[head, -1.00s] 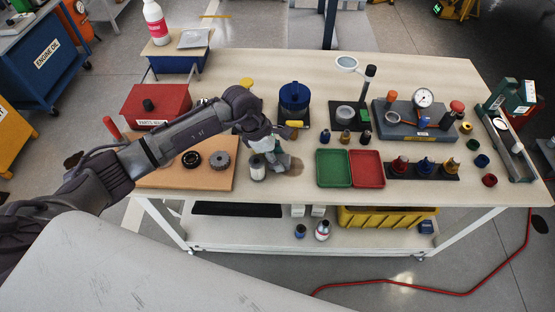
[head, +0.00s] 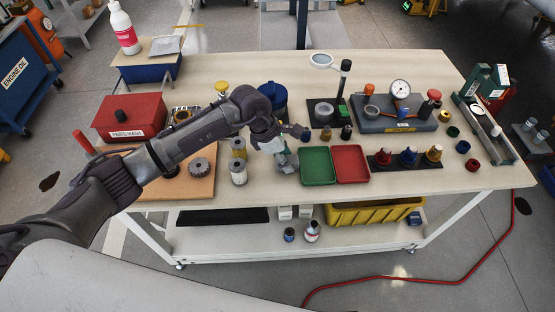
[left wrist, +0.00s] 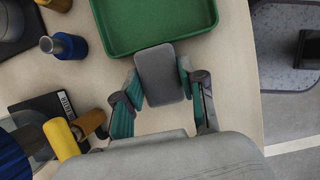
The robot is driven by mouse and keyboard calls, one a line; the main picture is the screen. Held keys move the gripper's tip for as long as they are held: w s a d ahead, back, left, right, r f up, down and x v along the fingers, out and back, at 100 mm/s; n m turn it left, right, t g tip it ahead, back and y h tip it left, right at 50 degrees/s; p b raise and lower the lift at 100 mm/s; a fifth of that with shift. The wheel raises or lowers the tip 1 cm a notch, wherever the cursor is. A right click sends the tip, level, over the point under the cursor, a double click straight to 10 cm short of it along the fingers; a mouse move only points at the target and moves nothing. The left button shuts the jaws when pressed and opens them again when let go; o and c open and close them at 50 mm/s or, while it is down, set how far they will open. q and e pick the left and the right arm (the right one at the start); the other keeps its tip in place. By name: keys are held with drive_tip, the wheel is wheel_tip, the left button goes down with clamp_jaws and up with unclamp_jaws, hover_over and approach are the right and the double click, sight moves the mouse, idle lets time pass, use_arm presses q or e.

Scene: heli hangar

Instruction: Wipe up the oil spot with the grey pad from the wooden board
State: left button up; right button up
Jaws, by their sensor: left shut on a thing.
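My left gripper (head: 284,158) is shut on the grey pad (left wrist: 160,75). In the left wrist view, the pad sits flat between the two teal-lined fingers (left wrist: 162,90), close to the front edge of a green tray. Whether it touches the table is hard to tell. The wooden board (head: 200,188) lies at the table's front left, with a gear and a dark round part on it. No oil spot shows on the tabletop now; the pad and gripper may hide one. My right gripper is in neither view.
The green tray (head: 318,178) and red tray (head: 351,164) stand just right of the gripper. Two small cans (head: 239,173) stand to its left, a blue pot (head: 272,97) behind. Dark stains (head: 48,182) mark the floor. The tabletop's back is mostly clear.

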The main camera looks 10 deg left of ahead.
sight(263, 168)
use_arm(q)
drive_tip(key=shift+f+b, duration=0.2)
drive_tip(key=shift+b, duration=0.1)
drive_tip(key=shift+s+a, duration=0.3)
drive_tip(key=shift+a, duration=0.7)
drive_tip(key=shift+s+a, duration=0.3)
drive_tip(key=shift+a, duration=0.65)
drive_tip(key=shift+s+a, duration=0.25)
drive_tip(key=shift+a, duration=0.55)
drive_tip(key=shift+s+a, duration=0.25)
drive_tip(key=shift+a, duration=0.55)
drive_tip(key=shift+r, duration=0.15)
drive_tip(key=shift+w+d+r+p, duration=0.1)
drive_tip(key=shift+r+p, duration=0.65)
drive_tip(key=shift+r, duration=0.65)
drive_tip(key=shift+w+r+p, duration=0.1)
drive_tip(key=shift+r+p, duration=0.65)
drive_tip(key=shift+r, duration=0.65)
drive_tip(key=shift+s+r, duration=0.1)
drive_tip(key=shift+r, duration=0.15)
drive_tip(key=shift+r+p, duration=0.65)
drive_tip(key=shift+r, duration=0.85)
